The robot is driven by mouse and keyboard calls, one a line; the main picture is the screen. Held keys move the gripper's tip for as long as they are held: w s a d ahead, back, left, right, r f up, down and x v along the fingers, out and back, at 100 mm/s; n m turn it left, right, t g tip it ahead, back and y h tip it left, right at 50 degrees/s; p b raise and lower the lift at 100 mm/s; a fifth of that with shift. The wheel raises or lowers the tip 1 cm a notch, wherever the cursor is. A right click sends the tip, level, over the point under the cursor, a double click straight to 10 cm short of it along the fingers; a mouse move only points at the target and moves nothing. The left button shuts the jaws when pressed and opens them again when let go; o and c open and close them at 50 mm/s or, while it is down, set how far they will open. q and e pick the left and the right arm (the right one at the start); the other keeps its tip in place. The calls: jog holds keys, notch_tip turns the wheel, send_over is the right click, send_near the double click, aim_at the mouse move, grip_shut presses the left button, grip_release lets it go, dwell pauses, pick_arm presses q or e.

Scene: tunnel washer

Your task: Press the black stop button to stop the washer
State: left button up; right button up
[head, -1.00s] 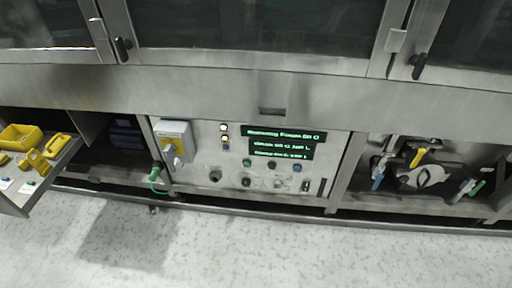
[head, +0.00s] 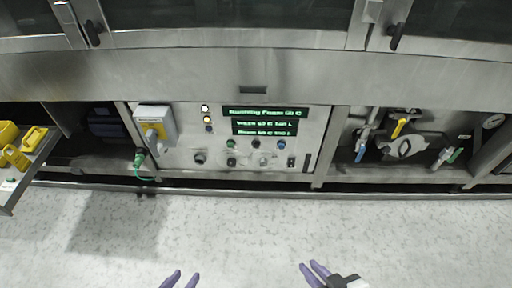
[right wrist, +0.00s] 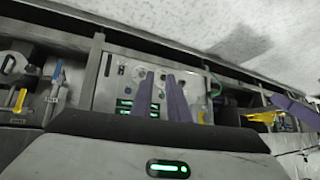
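The black stop button (head: 256,144) is on the washer's control panel (head: 175,180), in the upper row between a green button (head: 231,143) and a blue button (head: 282,145). My right gripper (head: 309,265) is low in the head view, in front of and well apart from the panel. In the right wrist view its two purple fingers (right wrist: 160,75) are parted with nothing between them. They cover part of the panel there, and I cannot make out the black button. My left gripper (head: 183,275) is at the bottom edge, fingers parted and empty.
A grey switch box (head: 154,126) sticks out at the panel's left. A green plug with a cable (head: 140,160) is below it. Pipes with a yellow-handled valve (head: 400,128) fill the right bay. A shelf with yellow items (head: 22,148) stands at left. The floor in front is clear.

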grip_shut()
dwell(0.4)
dwell(1.1)
